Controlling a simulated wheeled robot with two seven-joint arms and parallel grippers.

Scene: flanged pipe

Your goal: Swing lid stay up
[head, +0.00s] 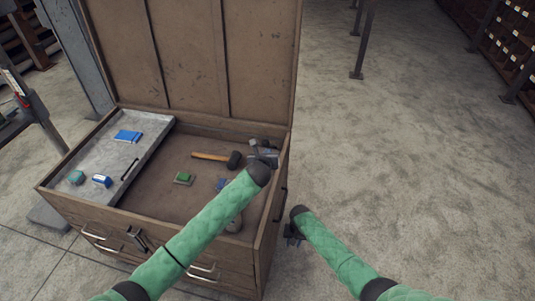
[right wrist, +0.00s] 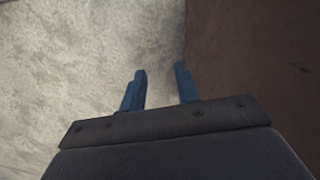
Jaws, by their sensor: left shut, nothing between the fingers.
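The brown chest (head: 185,205) stands with its lid (head: 190,60) raised upright at the back. I cannot clearly make out the lid stay; the area by the chest's right inner wall is partly covered by my left arm. My left gripper (head: 262,150) is shut and empty, over the back right part of the chest, close to the right wall. My right gripper (head: 291,236) is low outside the chest's right side. In the right wrist view its two blue fingers (right wrist: 162,88) are apart with nothing between them, beside a brown panel (right wrist: 250,60).
A grey tray (head: 150,150) inside the chest's left holds small blue and teal items. A hammer (head: 215,157) and a green block (head: 183,178) lie on the chest floor. A dark handle (head: 281,204) is on the right side. Bare concrete floor (head: 400,150) lies to the right.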

